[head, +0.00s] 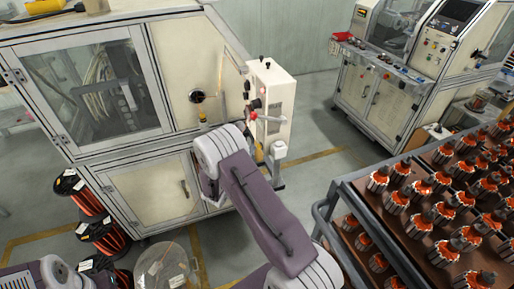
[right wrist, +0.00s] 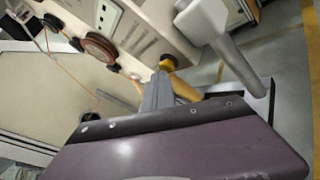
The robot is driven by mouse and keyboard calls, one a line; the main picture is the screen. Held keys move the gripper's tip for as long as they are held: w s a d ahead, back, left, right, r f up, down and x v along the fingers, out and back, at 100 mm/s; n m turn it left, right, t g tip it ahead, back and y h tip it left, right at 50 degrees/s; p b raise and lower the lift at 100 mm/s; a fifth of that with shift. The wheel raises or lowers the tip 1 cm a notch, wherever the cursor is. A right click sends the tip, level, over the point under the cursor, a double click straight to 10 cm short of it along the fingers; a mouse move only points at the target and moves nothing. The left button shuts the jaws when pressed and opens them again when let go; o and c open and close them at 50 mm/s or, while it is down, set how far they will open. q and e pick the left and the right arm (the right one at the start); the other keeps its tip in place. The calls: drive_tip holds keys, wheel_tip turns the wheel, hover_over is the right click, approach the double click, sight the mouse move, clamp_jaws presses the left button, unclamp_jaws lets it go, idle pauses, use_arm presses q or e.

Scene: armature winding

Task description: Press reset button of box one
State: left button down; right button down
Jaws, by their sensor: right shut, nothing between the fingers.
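Box one appears to be the pale control box (head: 272,100) on the right side of the large cabinet machine. It bears knobs, small buttons and a red-tipped lever. In the right wrist view a pale panel (right wrist: 100,14) with a small green mark shows near the top, beside a reddish round knob (right wrist: 100,48) and dark knobs. I cannot tell which one is the reset button. My right gripper (right wrist: 161,78) is shut and empty, close in front of the machine; touch cannot be judged. In the head view my arm largely hides it. My left gripper is out of view.
The cabinet machine (head: 160,75) has a glazed door and a lower door. Wire spools (head: 82,195) stand at its lower left. A rack (head: 330,205) with several copper-wound armatures fills the right front. Another machine (head: 385,95) stands behind it. Floor between them is clear.

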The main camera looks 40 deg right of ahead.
drive_tip(key=shift+d, duration=0.2)
idle(0.4)
drive_tip(key=shift+a, duration=0.15)
drive_tip(key=shift+w+a+b, duration=0.15)
drive_tip(key=shift+a+b, duration=0.25)
drive_tip(key=shift+a, duration=0.3)
drive_tip(key=shift+a, duration=0.1)
drive_tip(key=a, duration=0.2)
drive_tip(key=w+a+b, duration=0.1)
drive_tip(key=a, duration=0.1)
drive_tip(key=shift+w+a, duration=0.1)
drive_tip(key=shift+a, duration=0.25)
idle(0.4)
